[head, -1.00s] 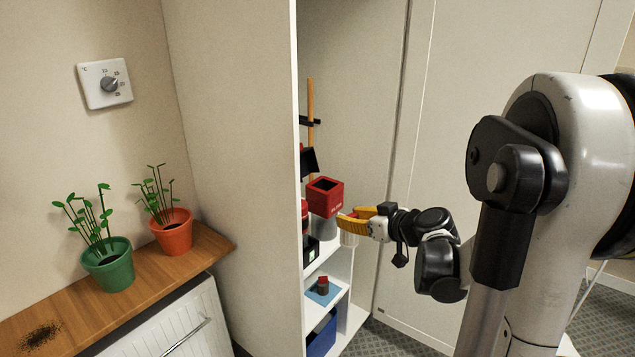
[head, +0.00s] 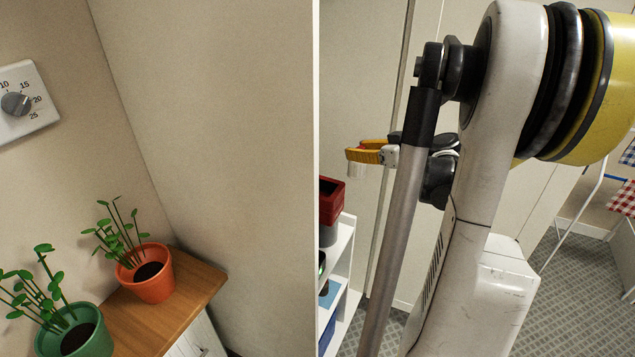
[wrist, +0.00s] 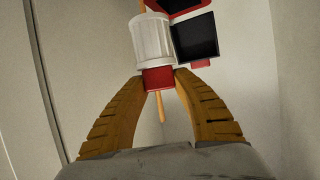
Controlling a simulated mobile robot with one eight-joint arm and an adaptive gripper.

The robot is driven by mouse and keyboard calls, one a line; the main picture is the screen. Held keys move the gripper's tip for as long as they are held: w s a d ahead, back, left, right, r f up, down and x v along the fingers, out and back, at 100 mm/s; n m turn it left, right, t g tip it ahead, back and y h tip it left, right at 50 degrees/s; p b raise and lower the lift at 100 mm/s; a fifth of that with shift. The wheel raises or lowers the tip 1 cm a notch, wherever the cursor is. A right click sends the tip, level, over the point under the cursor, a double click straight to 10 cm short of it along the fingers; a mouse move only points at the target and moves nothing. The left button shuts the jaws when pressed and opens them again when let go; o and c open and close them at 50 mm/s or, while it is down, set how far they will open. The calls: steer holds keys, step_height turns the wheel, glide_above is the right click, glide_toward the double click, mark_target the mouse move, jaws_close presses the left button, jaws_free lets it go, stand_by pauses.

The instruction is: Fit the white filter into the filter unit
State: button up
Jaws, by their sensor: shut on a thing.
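The white filter (wrist: 153,42) is a pleated white cylinder with a red square end block (wrist: 158,79). My gripper (wrist: 159,82) is shut on this red block, and the white part points away from the wrist. In the head view my gripper (head: 352,155) has orange fingers, and the filter (head: 356,170) hangs just below their tips, small and partly hidden. A red open-topped box (head: 331,198), likely the filter unit, stands on the white shelf, apart from the gripper and lower left of it. In the wrist view a dark panel with red edges (wrist: 195,36) lies beyond the filter; I cannot tell what it is.
The white shelf (head: 343,255) is partly hidden by a wall edge. Green (head: 70,330) and orange (head: 148,275) plant pots stand on a wooden ledge at left. A wooden stick (wrist: 160,106) shows behind the filter. A drying rack with cloths (head: 622,198) is at right.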

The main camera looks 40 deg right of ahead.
steer(key=shift+w+a+f+b, duration=0.5)
steer(key=shift+w+a+f, duration=0.6)
steer(key=shift+f, duration=0.5)
steer(key=shift+w+a+f+b, duration=0.5)
steer(key=shift+w+a+f, duration=0.3)
steer(key=shift+w+f, duration=0.7)
steer(key=shift+w+a+f+b, duration=0.5)
steer(key=shift+w+a+f, duration=0.5)
steer(key=shift+f, duration=0.7)
steer(key=shift+f+b, duration=0.35)
steer(key=o, duration=1)
steer(key=shift+r, duration=0.1)
steer(key=shift+r+p, duration=0.25)
steer(key=shift+p, duration=0.15)
steer(key=p+v, duration=0.2)
steer(key=v, duration=1)
